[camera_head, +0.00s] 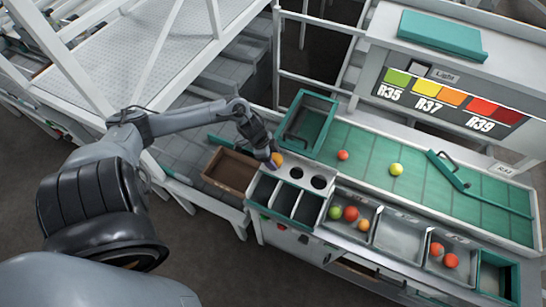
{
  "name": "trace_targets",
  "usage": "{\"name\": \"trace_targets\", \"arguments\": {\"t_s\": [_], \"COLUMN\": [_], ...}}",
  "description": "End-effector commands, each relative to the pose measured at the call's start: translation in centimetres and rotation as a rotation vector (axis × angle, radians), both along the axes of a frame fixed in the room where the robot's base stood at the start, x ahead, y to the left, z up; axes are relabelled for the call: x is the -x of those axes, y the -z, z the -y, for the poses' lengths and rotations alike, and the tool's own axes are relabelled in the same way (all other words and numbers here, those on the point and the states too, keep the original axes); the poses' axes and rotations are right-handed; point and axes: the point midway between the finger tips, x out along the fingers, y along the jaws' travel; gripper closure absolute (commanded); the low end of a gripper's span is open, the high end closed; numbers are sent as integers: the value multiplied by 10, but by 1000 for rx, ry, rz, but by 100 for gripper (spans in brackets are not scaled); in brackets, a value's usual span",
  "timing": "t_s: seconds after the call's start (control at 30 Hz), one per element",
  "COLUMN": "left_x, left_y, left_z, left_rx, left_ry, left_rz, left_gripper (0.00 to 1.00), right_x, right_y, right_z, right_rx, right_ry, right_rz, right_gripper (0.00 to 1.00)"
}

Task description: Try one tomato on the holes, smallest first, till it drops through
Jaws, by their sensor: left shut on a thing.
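My left gripper (273,162) is shut on an orange tomato (279,157) at the left end of the light sizing plate (308,177). The tomato is partly hidden by the fingers. I cannot tell whether it touches the plate or hangs just above it. Two dark round holes show to the right of the gripper, a middle hole (296,173) and a right hole (319,182). Any hole under the gripper is hidden. Dark open compartments (286,201) lie in front of the plate and look empty. My right gripper is not in view.
A red tomato (343,155) and a yellow-green tomato (396,169) lie on the green belt (370,150). A teal crate (310,98) stands behind the plate, a brown box (230,157) left of it. Bins with several tomatoes (351,213) line the front right. A teal bar (450,172) crosses the belt.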

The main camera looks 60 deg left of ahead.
Motion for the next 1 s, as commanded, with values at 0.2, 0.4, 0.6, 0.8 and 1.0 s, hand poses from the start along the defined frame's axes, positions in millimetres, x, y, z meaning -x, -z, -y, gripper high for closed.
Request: {"name": "trace_targets", "arguments": {"t_s": [0.2, 0.4, 0.6, 0.8, 1.0], "left_x": [0, 0, 0, 0, 0], "left_y": [-1, 0, 0, 0, 0], "left_z": [0, 0, 0, -1, -1], "left_rx": [0, 0, 0, -1, -1], "left_ry": [-1, -1, 0, -3, -4], "left_rz": [0, 0, 0, 1, 0], "left_gripper": [53, 53, 11, 8, 8], "right_x": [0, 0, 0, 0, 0], "right_y": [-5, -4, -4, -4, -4], "right_z": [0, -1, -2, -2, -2], "right_rx": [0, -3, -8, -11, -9], "right_ry": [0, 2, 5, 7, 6], "right_rz": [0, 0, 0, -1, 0], "right_gripper": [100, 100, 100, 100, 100]}}
